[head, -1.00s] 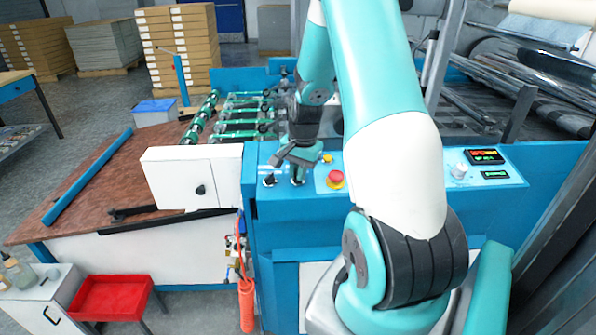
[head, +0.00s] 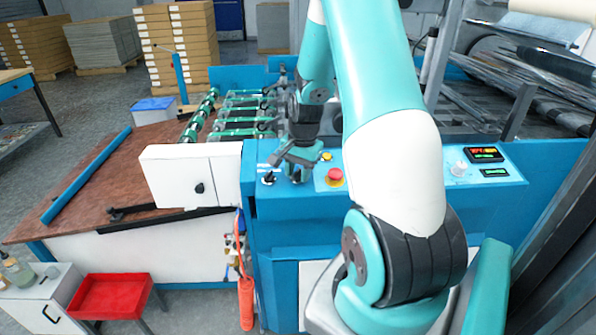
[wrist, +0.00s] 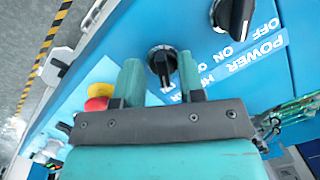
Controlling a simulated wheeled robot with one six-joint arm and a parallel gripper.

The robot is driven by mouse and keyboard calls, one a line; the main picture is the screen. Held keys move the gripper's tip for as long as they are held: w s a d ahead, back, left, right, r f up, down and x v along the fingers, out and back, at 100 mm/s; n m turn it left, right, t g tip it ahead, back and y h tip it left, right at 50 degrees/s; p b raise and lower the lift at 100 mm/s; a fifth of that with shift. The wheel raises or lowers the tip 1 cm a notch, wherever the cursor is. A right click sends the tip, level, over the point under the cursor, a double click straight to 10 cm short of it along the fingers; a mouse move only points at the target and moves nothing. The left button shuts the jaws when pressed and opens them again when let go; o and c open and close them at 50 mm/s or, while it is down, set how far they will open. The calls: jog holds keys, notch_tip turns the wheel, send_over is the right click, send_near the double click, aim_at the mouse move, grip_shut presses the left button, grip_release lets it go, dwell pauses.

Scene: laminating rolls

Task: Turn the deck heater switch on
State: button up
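A black rotary knob (wrist: 162,60) on the blue panel has a white label beside it, mostly hidden by my gripper; only its first letters show. My gripper (wrist: 159,78) is open, with one teal fingertip on each side of this knob in the picture. I cannot tell whether the fingers touch it. A second black knob (wrist: 233,14), labelled POWER with OFF and ON, is to the right in the wrist view. In the head view my gripper (head: 293,165) is low over the panel and hides the first knob; the power knob (head: 268,178) shows to its left.
A red emergency button (head: 335,176) and a yellow button (head: 327,157) are close to the right of my gripper in the head view. A white dial (head: 459,168) and lit displays (head: 484,155) are farther right. A white box (head: 192,178) stands left of the panel.

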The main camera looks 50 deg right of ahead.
jog(key=shift+r, duration=0.1)
notch_tip(320, 180, up, 17)
jog(key=s, duration=0.1)
jog(key=shift+s+d+b, duration=0.2)
jog(key=shift+s+b, duration=0.2)
dwell(0.3)
jog(key=w+a+r+n+y, duration=0.15)
jog(key=a+n, duration=0.85)
jog(key=a, duration=1)
jog(key=s+a+n+y, duration=0.1)
jog(key=s+a+n, duration=0.5)
jog(key=a, duration=0.3)
jog(key=s+a+f+n+g+y, duration=0.1)
jog(key=s+a+n, duration=0.6)
jog(key=a, duration=0.3)
jog(key=shift+s, duration=0.8)
